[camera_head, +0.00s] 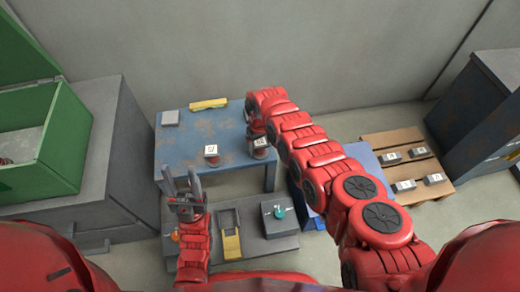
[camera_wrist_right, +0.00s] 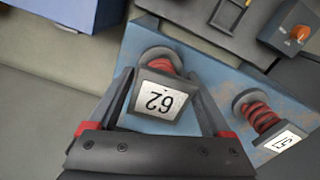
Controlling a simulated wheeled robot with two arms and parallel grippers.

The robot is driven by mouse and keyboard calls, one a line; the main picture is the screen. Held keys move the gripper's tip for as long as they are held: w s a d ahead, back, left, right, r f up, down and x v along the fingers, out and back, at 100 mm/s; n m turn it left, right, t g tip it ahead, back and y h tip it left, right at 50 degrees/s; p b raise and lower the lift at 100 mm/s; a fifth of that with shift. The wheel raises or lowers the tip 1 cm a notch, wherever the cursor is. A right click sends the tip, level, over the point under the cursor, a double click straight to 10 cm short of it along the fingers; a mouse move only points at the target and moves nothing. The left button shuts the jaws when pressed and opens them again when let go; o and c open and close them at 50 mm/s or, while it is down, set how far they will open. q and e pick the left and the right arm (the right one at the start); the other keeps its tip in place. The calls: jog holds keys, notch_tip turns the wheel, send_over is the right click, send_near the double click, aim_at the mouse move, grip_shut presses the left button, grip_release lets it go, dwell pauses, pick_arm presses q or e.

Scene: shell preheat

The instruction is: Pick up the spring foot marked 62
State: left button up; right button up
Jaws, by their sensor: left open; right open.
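The spring foot marked 62 (camera_wrist_right: 160,98) stands on the blue table (camera_head: 225,184), a red coil with a dark block and a white label. It also shows in the head view (camera_head: 260,150), partly under my right arm. My right gripper (camera_wrist_right: 160,80) is open, with one finger on each side of this foot. I cannot tell whether the fingers touch it. A second spring foot (camera_wrist_right: 262,115) with a different number stands to the right in the wrist view and left of the first in the head view (camera_head: 211,156).
A grey bench (camera_head: 245,240) with a yellow-handled fixture (camera_head: 230,232) and a box with a teal knob (camera_head: 279,211) lies in front. A yellow object (camera_head: 208,104) lies at the table's back edge. A green bin (camera_head: 45,150) is left; a pallet (camera_head: 405,170) with several dark blocks is right.

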grip_shut()
jog(key=shift+r, duration=0.1)
dwell(0.3)
